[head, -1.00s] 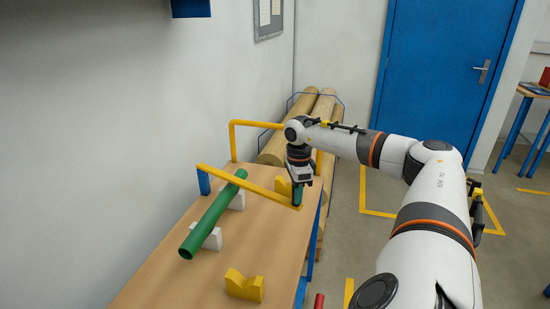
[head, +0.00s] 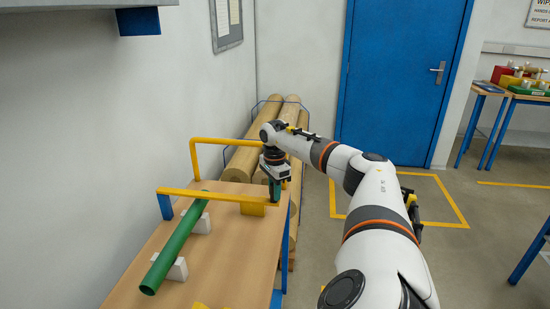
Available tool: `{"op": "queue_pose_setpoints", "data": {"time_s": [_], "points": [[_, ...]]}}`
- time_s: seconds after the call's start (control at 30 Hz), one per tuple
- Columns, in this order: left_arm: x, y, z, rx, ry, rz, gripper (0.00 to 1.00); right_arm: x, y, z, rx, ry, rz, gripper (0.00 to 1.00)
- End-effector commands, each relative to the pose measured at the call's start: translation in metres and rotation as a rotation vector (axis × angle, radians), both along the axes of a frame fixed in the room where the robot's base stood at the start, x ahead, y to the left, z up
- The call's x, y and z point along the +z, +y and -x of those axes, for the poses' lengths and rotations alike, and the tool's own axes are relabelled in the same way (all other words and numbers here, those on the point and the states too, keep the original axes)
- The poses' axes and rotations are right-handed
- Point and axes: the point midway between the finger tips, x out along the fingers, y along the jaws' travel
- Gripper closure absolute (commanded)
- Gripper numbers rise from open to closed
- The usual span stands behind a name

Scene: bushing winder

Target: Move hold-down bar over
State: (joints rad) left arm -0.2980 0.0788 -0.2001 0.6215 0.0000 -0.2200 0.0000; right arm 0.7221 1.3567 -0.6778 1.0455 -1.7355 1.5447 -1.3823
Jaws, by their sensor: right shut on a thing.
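The hold-down bar (head: 225,195) is a yellow bar hinged at a blue post (head: 166,206) on the left of the wooden bench. It reaches right across the far end of the green tube (head: 175,243). My right gripper (head: 275,194) is shut on the bar's right end, at the bench's right edge. Its fingers partly hide that end. The tube lies on white V-blocks (head: 176,270). A yellow V-block (head: 253,209) stands just in front of the bar near its right end. My left gripper is out of view.
A fixed-looking yellow rail (head: 225,142) stands at the bench's far end. Wooden logs (head: 246,158) lie behind it. The bench top (head: 222,262) is clear right of the tube. A blue fixture (head: 138,20) hangs upper left. A blue door (head: 402,80) is behind.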

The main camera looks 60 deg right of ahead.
Motion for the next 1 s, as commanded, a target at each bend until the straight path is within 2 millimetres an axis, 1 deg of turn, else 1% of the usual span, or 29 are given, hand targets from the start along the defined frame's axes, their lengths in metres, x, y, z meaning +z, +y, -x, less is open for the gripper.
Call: {"op": "queue_pose_setpoints", "data": {"time_s": [0.07,0.1,0.17,0.2,0.23,0.5,0.63,0.77,1.0], "points": [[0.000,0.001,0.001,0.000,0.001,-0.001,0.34,0.003,-0.003,-0.001,-0.004,-0.010,0.009,1.00],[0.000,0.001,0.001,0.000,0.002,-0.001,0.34,0.004,-0.003,-0.001,-0.004,-0.009,0.010,0.76],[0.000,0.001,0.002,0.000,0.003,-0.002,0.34,0.004,-0.003,-0.001,-0.004,-0.011,0.009,0.66],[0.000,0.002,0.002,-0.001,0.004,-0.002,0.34,0.003,-0.003,-0.001,-0.004,-0.010,0.008,0.60],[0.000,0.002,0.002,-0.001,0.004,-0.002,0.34,0.003,-0.003,-0.001,-0.004,-0.010,0.007,0.56],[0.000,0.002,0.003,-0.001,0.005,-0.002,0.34,0.003,-0.002,-0.001,-0.002,-0.006,0.005,0.56],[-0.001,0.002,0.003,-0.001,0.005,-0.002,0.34,0.011,-0.002,-0.002,-0.001,-0.009,0.005,0.56],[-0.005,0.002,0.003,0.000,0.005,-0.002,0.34,0.033,-0.002,-0.002,-0.002,-0.011,0.006,0.56],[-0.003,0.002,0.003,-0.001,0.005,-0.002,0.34,0.086,-0.002,-0.003,-0.001,-0.014,0.006,0.56]]}}
